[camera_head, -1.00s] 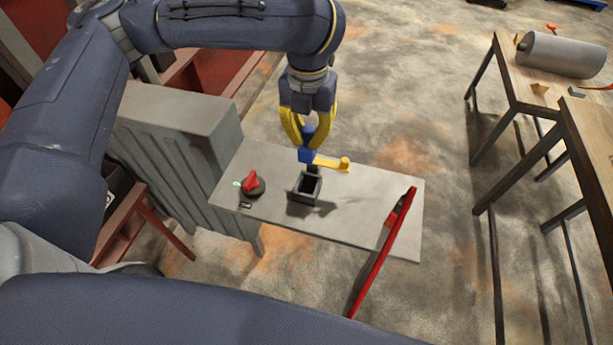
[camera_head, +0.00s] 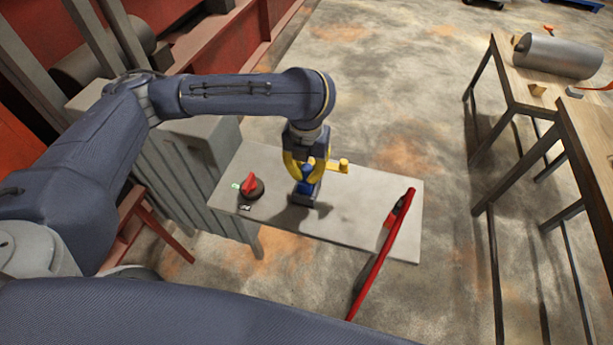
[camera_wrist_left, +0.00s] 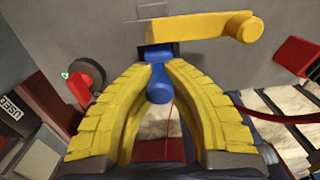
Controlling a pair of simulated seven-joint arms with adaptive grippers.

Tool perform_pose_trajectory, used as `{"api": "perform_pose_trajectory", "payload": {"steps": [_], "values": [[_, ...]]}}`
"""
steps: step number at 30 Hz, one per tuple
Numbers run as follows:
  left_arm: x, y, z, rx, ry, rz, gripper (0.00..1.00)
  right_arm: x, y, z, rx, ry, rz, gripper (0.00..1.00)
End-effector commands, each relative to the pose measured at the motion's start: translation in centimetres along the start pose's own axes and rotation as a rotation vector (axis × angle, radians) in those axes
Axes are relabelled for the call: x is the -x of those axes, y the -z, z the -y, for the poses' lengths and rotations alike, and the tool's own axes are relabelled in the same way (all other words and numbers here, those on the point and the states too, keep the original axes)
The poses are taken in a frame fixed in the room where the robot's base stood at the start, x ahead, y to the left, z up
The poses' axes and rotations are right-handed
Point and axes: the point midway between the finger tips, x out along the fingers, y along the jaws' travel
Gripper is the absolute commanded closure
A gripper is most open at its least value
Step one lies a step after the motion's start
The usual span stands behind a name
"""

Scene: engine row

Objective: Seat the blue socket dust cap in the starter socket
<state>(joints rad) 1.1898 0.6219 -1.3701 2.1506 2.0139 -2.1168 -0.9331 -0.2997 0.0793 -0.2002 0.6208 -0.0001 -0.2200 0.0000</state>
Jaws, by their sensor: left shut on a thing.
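The blue socket dust cap (camera_head: 307,187) is at the mouth of the starter socket (camera_head: 301,201), a dark grey box on the grey plate. Much of the socket is covered by the cap and gripper, so I cannot tell how deep the cap sits. My left gripper (camera_head: 306,174) is shut on the cap from above. In the left wrist view the cap (camera_wrist_left: 157,82) shows between the yellow fingers (camera_wrist_left: 157,72). The right gripper is not in view.
A yellow lever (camera_head: 338,166) stands just behind the socket, close to my left gripper; it also shows in the left wrist view (camera_wrist_left: 205,28). A red knob (camera_head: 252,186) is left on the plate (camera_head: 370,210). A red bar (camera_head: 383,250) crosses its right end.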

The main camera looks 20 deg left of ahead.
Motion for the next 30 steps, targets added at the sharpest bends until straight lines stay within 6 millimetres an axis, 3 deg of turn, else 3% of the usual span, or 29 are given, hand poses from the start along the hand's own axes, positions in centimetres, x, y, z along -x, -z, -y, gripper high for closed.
{"api": "perform_pose_trajectory", "payload": {"steps": [7, 23, 24, 28, 30], "values": [[-2.2, 0.1, 0.0, -0.001, 0.0, -0.002, 1.0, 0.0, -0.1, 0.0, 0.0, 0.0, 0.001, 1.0], [-2.8, 0.0, 0.0, 0.001, 0.0, 0.0, 1.0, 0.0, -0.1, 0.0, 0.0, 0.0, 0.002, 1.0], [-2.7, 0.0, 0.0, 0.001, 0.0, 0.0, 0.84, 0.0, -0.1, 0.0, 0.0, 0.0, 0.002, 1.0], [-2.7, 0.0, 0.0, 0.0, 0.0, 0.0, 0.69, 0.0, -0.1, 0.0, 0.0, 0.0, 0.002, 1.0], [-2.7, 0.0, 0.0, 0.0, 0.0, 0.0, 0.67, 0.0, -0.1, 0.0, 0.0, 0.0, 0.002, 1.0]]}}
